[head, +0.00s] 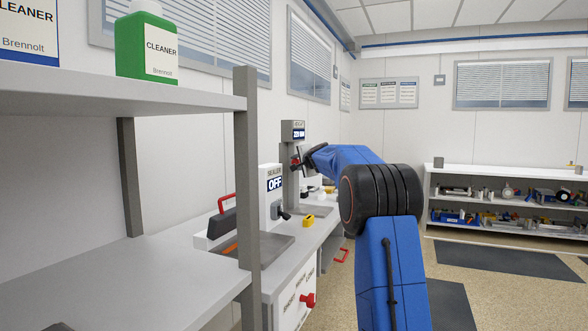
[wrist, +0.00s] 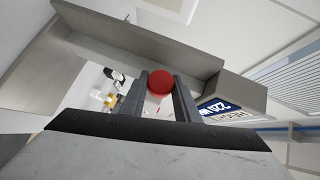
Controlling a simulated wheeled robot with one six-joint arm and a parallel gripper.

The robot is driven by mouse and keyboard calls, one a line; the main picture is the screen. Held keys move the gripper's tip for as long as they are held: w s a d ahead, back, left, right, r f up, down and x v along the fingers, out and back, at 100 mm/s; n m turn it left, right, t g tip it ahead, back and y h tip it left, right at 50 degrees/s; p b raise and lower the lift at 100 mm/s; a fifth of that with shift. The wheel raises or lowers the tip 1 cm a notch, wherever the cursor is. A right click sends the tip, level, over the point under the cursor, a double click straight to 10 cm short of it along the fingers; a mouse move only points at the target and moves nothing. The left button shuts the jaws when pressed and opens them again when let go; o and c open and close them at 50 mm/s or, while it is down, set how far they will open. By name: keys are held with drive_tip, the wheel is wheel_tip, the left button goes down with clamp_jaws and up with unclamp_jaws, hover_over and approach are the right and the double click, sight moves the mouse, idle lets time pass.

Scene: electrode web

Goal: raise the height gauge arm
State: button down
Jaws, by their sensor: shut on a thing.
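The height gauge (head: 291,185) is a tall grey column on the bench along the left wall, with a lit display (head: 298,135) on top. The display (wrist: 219,108) also shows in the wrist view, too tilted and small to read surely. My gripper (head: 298,161) is at the column, below the display. In the wrist view my gripper's two fingers (wrist: 160,95) are close on either side of a round red knob (wrist: 160,82) and grip it. The gauge arm behind the knob is mostly hidden by the fingers.
A white sealer (head: 272,195) reading OFF and a red-handled box (head: 223,222) stand on the bench (head: 225,260) nearer me. A yellow item (head: 308,219) lies by the gauge base. A grey shelf post (head: 247,180) rises left of my arm. The floor to the right is open.

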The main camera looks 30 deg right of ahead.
drive_tip(key=c, duration=1.4)
unclamp_jaws()
drive_tip(key=shift+o, duration=0.2)
drive_tip(key=v, duration=1.7)
drive_tip(key=shift+s, duration=0.2)
drive_tip(key=shift+s+f, duration=0.1)
